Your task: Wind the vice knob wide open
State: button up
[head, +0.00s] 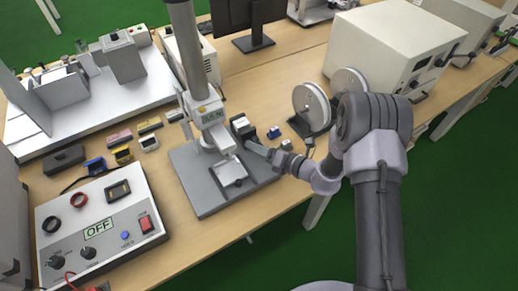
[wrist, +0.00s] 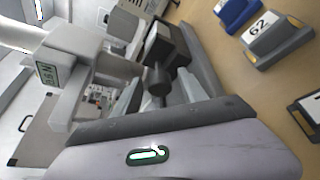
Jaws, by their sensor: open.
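The test stand (head: 213,205) stands on the bench with a grey base plate, a column and a head with a small green display. A black block (head: 240,127) sits at its right side, in front of my gripper; it also shows in the wrist view (wrist: 163,42). A dark round knob (wrist: 158,82) shows in the wrist view below this block, between my finger pads. My gripper (head: 257,149) is open beside the stand in the head view, its fingers on either side of the knob. I cannot tell whether they touch it. The knob is not clear in the head view.
A numbered grey block (wrist: 275,42) and a blue one (wrist: 235,12) lie to the right in the wrist view. A spool holder (head: 312,105) stands behind my arm. A control box (head: 100,230) reading OFF is at the left front. Small blocks (head: 120,137) lie left of the stand.

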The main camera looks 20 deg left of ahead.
grip_shut()
dwell(0.3)
jog(key=shift+r+n+h+p, duration=0.1)
jog(key=shift+n+h+p, duration=0.3)
jog(key=shift+n, duration=0.4)
jog(key=shift+n+t+h, duration=0.7)
jog(key=shift+n, duration=0.5)
jog(key=shift+n+t+h+b, duration=0.45)
jog(key=shift+n+t+h, duration=0.15)
jog(key=shift+n, duration=0.5)
jog(key=shift+n+t+h+b, duration=0.55)
jog(key=shift+n+t+h, duration=0.05)
jog(key=shift+n, duration=0.3)
